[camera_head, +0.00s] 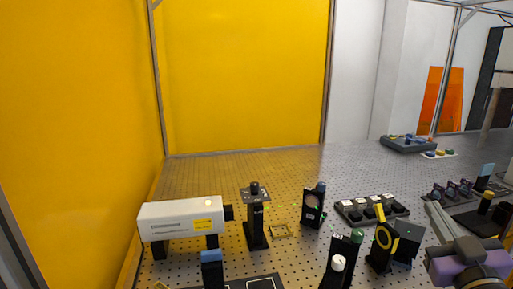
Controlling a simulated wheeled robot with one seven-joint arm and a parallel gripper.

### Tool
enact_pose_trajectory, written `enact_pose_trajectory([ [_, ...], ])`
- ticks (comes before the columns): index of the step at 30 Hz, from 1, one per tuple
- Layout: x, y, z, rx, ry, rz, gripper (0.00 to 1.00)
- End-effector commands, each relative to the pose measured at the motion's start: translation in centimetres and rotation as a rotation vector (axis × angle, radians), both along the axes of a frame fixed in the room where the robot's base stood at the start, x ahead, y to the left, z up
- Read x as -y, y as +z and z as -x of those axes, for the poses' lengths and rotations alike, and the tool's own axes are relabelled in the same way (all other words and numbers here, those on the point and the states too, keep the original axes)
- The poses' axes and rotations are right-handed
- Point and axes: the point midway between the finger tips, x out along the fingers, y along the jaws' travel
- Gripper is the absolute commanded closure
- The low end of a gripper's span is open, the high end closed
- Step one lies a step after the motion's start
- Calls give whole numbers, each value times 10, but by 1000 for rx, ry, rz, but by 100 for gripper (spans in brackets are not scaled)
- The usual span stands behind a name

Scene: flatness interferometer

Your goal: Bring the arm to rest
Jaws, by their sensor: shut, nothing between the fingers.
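My gripper (434,210) is at the lower right edge of the head view, above the right part of the perforated optical table (300,165). Its pale grey fingers point up and to the left. They are together with nothing between them. The grey and purple wrist part of my arm (468,257) is behind them, cut off by the frame's edge. The rest of the arm is out of view.
Left of my gripper stand a black mount with a yellow ring (381,238) and a post with a white knob (338,263). A white laser housing (181,219) stands at left. A tray of black parts (372,209) is behind. The table's far middle is clear.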

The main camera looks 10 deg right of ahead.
Motion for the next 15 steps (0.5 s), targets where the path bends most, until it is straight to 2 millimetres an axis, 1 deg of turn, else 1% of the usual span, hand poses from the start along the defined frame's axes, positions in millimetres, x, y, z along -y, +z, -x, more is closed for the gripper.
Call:
enact_pose_trajectory([
  [1,-11,-18,9,11,2,-47,100],
  [3,-24,-36,23,38,1,-100,100],
  [8,-54,-73,58,75,9,-203,100],
  [12,-84,-101,93,85,30,-269,100],
  [15,-104,-119,119,77,50,-305,100],
])
